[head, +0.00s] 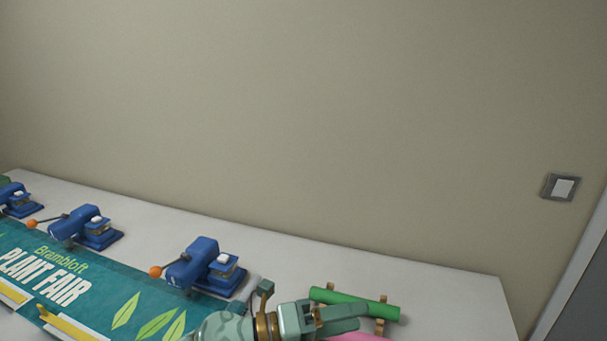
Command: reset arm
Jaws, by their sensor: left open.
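My left gripper (345,318) is at the bottom of the head view, right of centre, at the end of my pale green arm coming in from the left. Its jaws are open, and I see nothing held between them. The fingers point right, in front of a green roll (352,302) that rests on small wooden supports on the table. Part of that roll's near side is hidden by the gripper. My right gripper is not in view.
A long white table (455,300) runs along a beige wall. Several blue presses with orange-knobbed levers, such as this one (200,262), stand behind a teal "Plant Fair" banner (95,285). Something pink (358,337) shows below the gripper. The table's right end is clear.

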